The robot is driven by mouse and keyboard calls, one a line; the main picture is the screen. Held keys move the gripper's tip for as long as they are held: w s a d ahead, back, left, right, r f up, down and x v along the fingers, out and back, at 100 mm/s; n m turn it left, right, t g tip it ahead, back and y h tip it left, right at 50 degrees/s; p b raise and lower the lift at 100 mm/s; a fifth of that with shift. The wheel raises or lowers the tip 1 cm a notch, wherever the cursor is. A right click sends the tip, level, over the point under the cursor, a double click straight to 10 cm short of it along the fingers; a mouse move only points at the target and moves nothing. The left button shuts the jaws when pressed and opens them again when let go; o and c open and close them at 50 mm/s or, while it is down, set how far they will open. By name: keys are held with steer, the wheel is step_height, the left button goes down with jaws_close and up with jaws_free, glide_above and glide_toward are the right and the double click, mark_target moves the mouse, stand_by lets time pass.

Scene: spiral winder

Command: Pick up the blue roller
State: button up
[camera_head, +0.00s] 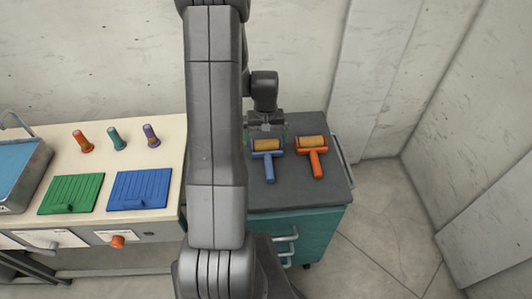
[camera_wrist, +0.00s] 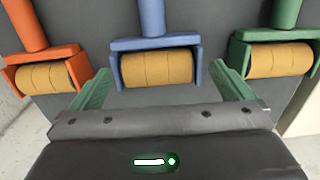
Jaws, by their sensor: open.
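The blue roller (camera_head: 269,165) lies on the dark top of a teal cabinet, with a tan ribbed cylinder in a blue frame and a blue handle. In the wrist view the blue roller (camera_wrist: 157,68) is in the middle, its cylinder toward my gripper and its handle pointing away. My gripper (camera_head: 266,136) is open and empty, over the cylinder end of the blue roller. In the wrist view the green fingers of my gripper (camera_wrist: 163,82) appear on either side of the blue roller's cylinder. I cannot tell the height gap.
An orange roller (camera_head: 315,160) lies right of the blue one; it is at left in the wrist view (camera_wrist: 42,70). A green roller (camera_wrist: 272,55) is at right there, hidden behind my arm in the head view. A cream bench (camera_head: 110,178) with pegs and mats stands left.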

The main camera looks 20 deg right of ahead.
mark_target(267, 146)
steer(key=f, duration=0.1)
steer(key=f+p, duration=0.1)
steer(key=f, duration=0.1)
steer(key=shift+s+d, duration=0.1)
steer(key=shift+d, duration=0.1)
steer(key=shift+f, duration=0.85)
steer(key=c, duration=1)
